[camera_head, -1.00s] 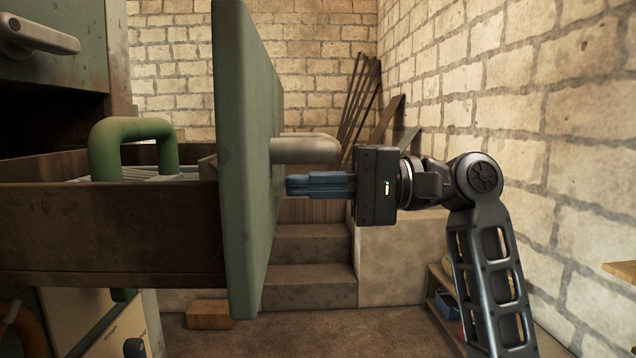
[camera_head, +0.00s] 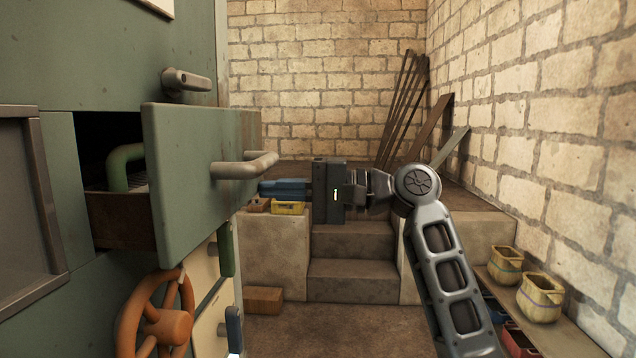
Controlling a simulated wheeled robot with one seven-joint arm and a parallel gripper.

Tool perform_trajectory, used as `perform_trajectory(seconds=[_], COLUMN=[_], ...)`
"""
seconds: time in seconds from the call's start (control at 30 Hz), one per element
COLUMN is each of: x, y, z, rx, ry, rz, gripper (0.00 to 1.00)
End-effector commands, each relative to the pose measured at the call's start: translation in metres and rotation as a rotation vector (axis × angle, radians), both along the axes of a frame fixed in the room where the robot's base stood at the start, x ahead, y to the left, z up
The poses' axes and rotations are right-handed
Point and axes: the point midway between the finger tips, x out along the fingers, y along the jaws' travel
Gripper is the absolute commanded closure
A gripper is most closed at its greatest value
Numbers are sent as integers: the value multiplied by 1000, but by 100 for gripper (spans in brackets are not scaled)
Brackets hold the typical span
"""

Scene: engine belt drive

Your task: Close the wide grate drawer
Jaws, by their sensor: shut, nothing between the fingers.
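The wide grate drawer (camera_head: 185,185) stands partly pulled out of the green cabinet on the left. Its green front panel carries a pale bar handle (camera_head: 240,168). A brown side wall (camera_head: 122,220) and a green curved handle inside show behind the panel. I cannot tell whether the fingertips touch the panel or handle.
An orange handwheel (camera_head: 158,322) sits below the drawer. Another handle (camera_head: 188,82) is above it. Stone steps (camera_head: 352,265) and a ledge with a yellow bin (camera_head: 288,208) lie behind my gripper. Yellow pots (camera_head: 541,297) stand at the right wall.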

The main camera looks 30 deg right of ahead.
Motion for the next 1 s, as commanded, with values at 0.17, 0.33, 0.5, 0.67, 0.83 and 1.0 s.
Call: perform_trajectory(seconds=[0.17,0.33,0.5,0.67,0.83,1.0], x=[20,32,37,39,39,40], y=[29,44,51,54,55,57], z=[2,1,0,1,1,2], rx=[1,0,-1,0,0,-1], ry=[1,0,-1,-1,-2,-2], rz=[2,1,-1,-2,-1,1], gripper=[100,100,100,100,100,100])
